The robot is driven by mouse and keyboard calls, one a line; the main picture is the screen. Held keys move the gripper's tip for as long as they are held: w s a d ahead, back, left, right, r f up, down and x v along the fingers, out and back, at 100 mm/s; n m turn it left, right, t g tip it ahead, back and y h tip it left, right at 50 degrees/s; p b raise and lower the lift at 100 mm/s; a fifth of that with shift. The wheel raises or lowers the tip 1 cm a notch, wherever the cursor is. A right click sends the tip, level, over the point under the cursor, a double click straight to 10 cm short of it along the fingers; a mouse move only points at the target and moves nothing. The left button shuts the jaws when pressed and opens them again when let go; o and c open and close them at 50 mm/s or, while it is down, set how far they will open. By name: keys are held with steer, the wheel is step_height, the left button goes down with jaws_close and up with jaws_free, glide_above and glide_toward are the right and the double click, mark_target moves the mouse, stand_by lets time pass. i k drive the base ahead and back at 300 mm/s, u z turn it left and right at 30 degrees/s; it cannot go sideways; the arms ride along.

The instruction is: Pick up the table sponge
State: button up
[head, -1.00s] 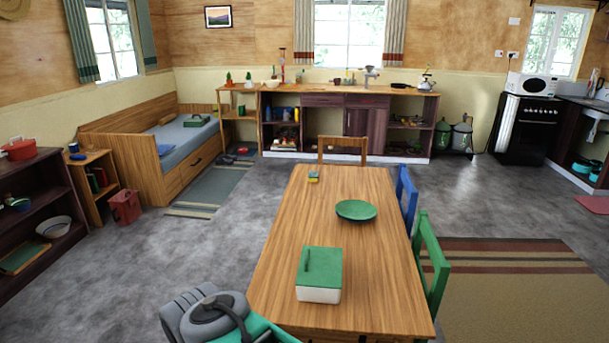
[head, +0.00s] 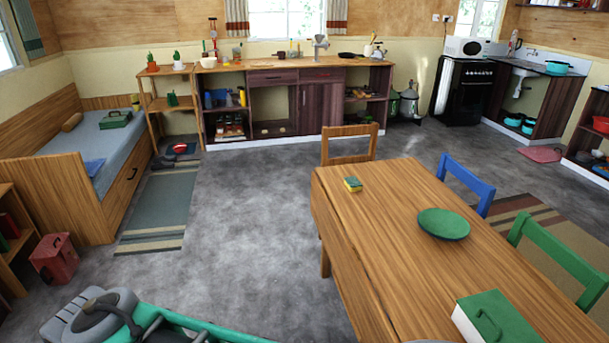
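The sponge (head: 353,185) is small, with a green top and a yellow side. It lies flat on the wooden dining table (head: 400,240), close to its far left corner. Nothing touches it. My own grey and teal arm parts show at the bottom left of the head view, well short of the sponge. My gripper is not in view, so I cannot see its fingers.
Grey floor (head: 245,230) left of the table is clear.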

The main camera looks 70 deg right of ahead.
mark_target(351, 183)
steer(key=i, duration=0.8)
steer(key=z, duration=2.6)
steer(key=i, duration=2.15)
steer(key=u, duration=1.55)
